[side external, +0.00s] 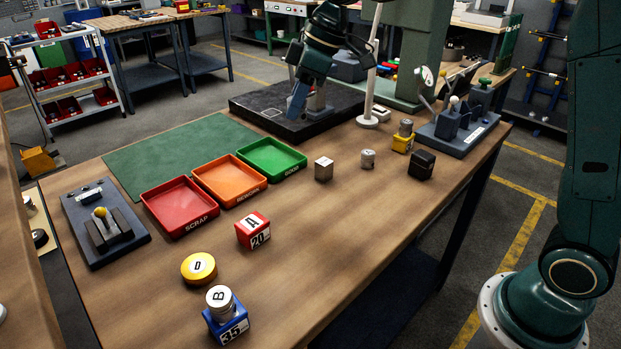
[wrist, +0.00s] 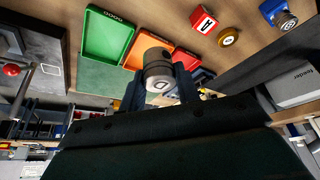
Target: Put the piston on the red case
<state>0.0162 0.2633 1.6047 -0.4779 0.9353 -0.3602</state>
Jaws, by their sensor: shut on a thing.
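My gripper (side external: 306,110) hangs over the black plate at the back of the bench in the side external view. In the wrist view its fingers (wrist: 160,92) are shut on a grey metal piston (wrist: 158,62) with a dark letter on its pale end face; I cannot read the letter surely. The piston is hard to make out in the side external view. The red case (side external: 252,230), a cube marked A and 20, stands on the bench in front of the trays, well apart from my gripper. It also shows at the wrist view's top (wrist: 203,20). Its top carries no part.
Red (side external: 180,207), orange (side external: 229,180) and green (side external: 271,159) trays lie between gripper and red case. A yellow disc (side external: 199,267) and blue case (side external: 226,325) bearing a cylinder stand nearby. A white post (side external: 372,70) rises right of my gripper.

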